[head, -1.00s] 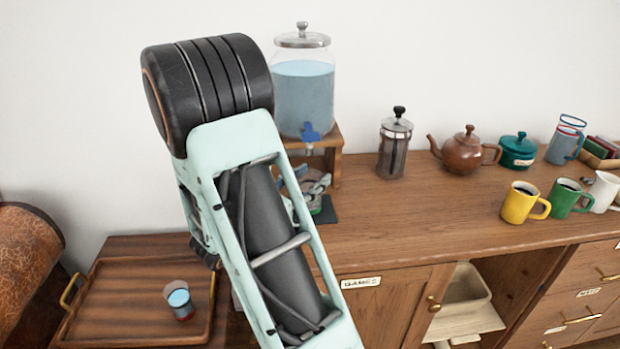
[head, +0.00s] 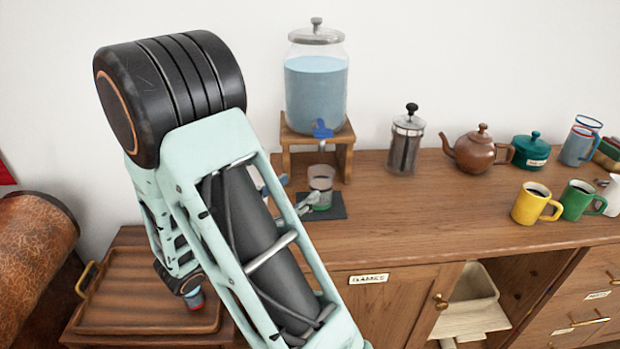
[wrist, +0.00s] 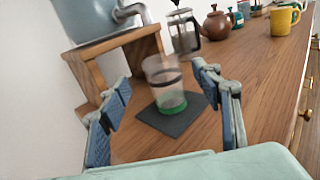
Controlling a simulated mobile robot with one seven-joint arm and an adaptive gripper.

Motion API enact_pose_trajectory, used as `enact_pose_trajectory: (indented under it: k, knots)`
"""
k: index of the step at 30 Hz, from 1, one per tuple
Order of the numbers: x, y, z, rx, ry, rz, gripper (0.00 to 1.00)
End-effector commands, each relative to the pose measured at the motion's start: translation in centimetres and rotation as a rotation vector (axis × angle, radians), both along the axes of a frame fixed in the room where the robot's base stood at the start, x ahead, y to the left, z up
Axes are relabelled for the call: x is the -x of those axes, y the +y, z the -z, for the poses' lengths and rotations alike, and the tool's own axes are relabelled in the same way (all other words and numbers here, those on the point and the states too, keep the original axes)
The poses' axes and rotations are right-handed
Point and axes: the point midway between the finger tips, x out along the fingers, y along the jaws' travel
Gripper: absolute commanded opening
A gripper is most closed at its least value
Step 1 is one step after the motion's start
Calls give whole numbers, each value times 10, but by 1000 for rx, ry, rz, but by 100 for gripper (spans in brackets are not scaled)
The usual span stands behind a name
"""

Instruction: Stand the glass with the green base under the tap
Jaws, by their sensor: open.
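The clear glass with the green base (head: 321,183) stands upright and looks empty on a dark mat (head: 336,207), in front of the wooden stand and below the dispenser's tap (head: 322,130). In the wrist view the glass (wrist: 166,84) stands on the mat (wrist: 180,121), ahead of my fingers and between them in the picture. My gripper (wrist: 160,73) is open, with clear space on both sides of the glass. In the head view my gripper (head: 298,190) is at the glass's left and front, partly hidden by my arm.
The dispenser (head: 316,95) of blue liquid sits on a wooden stand (head: 345,155). A French press (head: 405,145), teapot (head: 480,152) and mugs (head: 530,205) stand to the right.

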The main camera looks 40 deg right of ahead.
Motion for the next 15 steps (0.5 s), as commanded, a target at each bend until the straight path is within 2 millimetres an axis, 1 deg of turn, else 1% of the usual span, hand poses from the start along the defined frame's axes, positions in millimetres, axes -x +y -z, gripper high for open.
enact_pose_trajectory:
  k: [1,3,6,15]
  knots:
    - [1,8,0,0,1,-4,59]
    - [3,16,0,-1,1,-2,59]
    - [5,23,0,0,1,-1,59]
    - [6,26,0,0,0,1,59]
